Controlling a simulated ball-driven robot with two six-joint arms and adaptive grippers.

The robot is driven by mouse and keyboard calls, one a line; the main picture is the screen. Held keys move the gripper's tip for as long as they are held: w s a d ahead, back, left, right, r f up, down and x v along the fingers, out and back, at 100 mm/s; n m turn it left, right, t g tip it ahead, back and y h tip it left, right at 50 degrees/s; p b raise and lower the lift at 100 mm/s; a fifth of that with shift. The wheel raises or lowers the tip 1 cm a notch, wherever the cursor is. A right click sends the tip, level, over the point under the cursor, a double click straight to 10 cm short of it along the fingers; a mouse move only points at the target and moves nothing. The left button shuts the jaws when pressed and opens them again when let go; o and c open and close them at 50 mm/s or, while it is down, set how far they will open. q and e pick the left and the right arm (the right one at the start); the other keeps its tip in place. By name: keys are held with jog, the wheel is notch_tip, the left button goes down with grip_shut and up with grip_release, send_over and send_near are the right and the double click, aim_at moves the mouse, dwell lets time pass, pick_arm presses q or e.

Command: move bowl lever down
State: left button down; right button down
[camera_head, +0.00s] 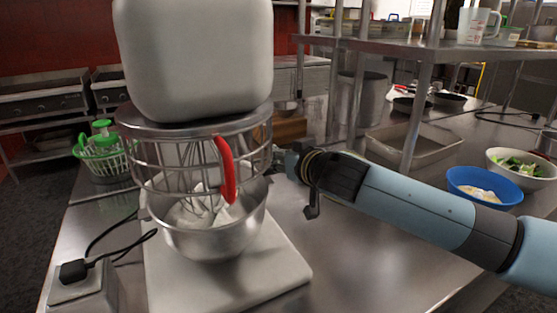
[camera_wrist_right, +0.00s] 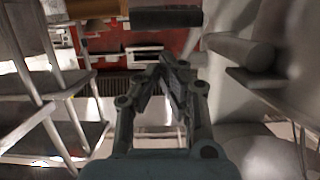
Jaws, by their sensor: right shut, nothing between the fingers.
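A large white stand mixer (camera_head: 195,60) stands on the counter at the left of the head view. Its steel bowl (camera_head: 215,238) sits below a wire guard (camera_head: 160,165), with a whisk and something white inside. A red curved handle (camera_head: 226,170) is on the front of the guard. I cannot tell for sure which part is the bowl lever. My right gripper (camera_head: 280,160) is beside the right side of the guard, partly hidden by its own wrist. In the wrist view, its fingers (camera_wrist_right: 163,65) meet at the tips with nothing between them. My left gripper is not in view.
A pale cylindrical bar (camera_wrist_right: 242,50) is right of the fingers in the wrist view. A blue bowl (camera_head: 485,187) and a bowl of greens (camera_head: 524,170) stand at the right. A shallow tray (camera_head: 415,145) lies under the shelf. A green basket (camera_head: 103,155) is behind left.

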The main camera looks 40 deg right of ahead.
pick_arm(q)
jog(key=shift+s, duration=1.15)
pick_arm(e)
jog(key=shift+w+d+f, duration=0.1)
jog(key=shift+w+f, duration=0.15)
jog(key=shift+f, duration=0.3)
jog(key=shift+w+d+f, duration=0.1)
jog(key=shift+w+f, duration=0.15)
jog(key=shift+f, duration=0.25)
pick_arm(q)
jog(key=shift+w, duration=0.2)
